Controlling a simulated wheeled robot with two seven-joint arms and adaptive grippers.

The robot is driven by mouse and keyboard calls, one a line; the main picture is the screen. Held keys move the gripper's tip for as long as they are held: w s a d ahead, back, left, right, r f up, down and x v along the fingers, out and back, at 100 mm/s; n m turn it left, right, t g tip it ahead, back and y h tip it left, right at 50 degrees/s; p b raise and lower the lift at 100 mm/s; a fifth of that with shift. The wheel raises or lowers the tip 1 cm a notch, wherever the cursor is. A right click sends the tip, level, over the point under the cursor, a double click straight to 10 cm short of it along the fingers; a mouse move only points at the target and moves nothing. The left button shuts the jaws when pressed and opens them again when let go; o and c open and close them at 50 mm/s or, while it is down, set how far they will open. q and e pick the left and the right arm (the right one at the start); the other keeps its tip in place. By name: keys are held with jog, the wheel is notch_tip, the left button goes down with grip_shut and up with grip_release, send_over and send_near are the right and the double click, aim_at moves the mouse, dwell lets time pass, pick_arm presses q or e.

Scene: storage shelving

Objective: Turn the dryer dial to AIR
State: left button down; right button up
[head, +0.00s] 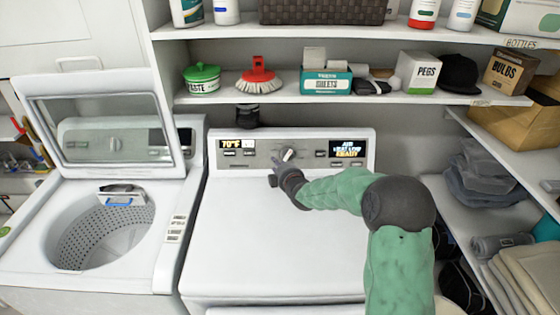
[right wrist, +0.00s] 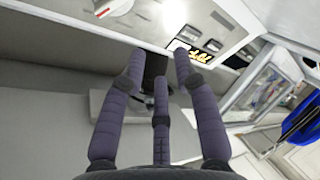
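The white dryer (head: 280,225) stands in the middle of the head view, with a grey control panel along its back. Its round dial (head: 288,154) sits mid-panel, with a pale grip and a small red mark; it also shows at the top edge of the right wrist view (right wrist: 113,7). The dial's exact setting is too small to read. A right-hand display (head: 347,148) reads AIR, HEAT LOW and READY. My right gripper (head: 274,173) is just below and left of the dial, seemingly apart from it. In the right wrist view its dark fingers (right wrist: 160,65) are spread and empty. My left gripper is out of view.
A shelf (head: 225,97) with a green tub (head: 202,78), red brush (head: 259,78) and boxes hangs above the panel. An open-lidded washer (head: 75,220) stands left; side shelves (head: 490,200) stand right.

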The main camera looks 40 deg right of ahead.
aim_at(290, 155)
jog(key=w+d+f+m+g+h+p, duration=0.1)
jog(key=d+m+p, duration=0.2)
jog(key=m, duration=0.4)
jog(key=w+d+f+m+g+h+p, duration=0.1)
jog(key=d+m+h+p, duration=0.1)
jog(key=m, duration=0.5)
jog(key=w+d+m+g+h+p, duration=0.1)
jog(key=w+d+m+p, duration=0.1)
jog(key=m+p, duration=0.4)
jog(key=shift+d+f+m, duration=0.2)
jog(key=shift+d+m, duration=0.25)
jog(key=shift+m, duration=0.1)
jog(key=shift+d+f+m, duration=0.2)
jog(key=shift+d+m, duration=0.25)
jog(key=shift+m, duration=0.1)
grip_shut()
